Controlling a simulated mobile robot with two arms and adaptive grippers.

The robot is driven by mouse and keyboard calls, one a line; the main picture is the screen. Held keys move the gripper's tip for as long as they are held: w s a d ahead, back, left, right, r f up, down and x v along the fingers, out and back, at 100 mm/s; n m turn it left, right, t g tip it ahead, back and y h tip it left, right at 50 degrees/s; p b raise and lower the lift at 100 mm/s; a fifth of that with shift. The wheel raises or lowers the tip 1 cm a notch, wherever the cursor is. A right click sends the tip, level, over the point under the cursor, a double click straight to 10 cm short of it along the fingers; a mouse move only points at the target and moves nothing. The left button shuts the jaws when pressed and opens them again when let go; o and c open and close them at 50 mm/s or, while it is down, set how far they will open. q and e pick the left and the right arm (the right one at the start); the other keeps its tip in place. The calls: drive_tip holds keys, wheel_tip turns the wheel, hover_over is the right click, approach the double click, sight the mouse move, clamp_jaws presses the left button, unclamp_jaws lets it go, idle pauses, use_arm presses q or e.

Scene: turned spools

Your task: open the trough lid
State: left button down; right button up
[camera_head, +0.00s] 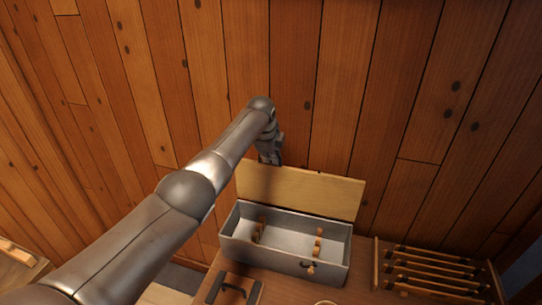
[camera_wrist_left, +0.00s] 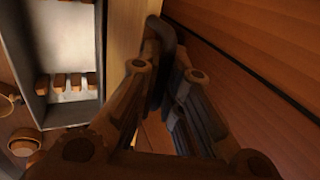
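The trough (camera_head: 285,263) is a grey box on the wooden table, with its inside in view. Its pale wooden lid (camera_head: 305,190) stands raised along the back edge, near the plank wall. My left gripper (camera_head: 270,157) is at the lid's upper left corner. The trough (camera_wrist_left: 45,50) lies further left. My right gripper is not in view.
Two rows of small wooden pegs (camera_head: 318,243) sit inside the trough. A dark latch with a wooden knob (camera_head: 311,269) is on its front. A slatted rack (camera_head: 435,272) stands at right, a dark-handled item (camera_head: 233,290) in front. The plank wall (camera_head: 330,80) is close behind.

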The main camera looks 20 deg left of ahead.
use_arm(q)
drive_tip(key=c, duration=1.6)
unclamp_jaws()
drive_tip(key=shift+d, duration=0.1)
drive_tip(key=shift+o, duration=0.2)
drive_tip(key=v, duration=1.2)
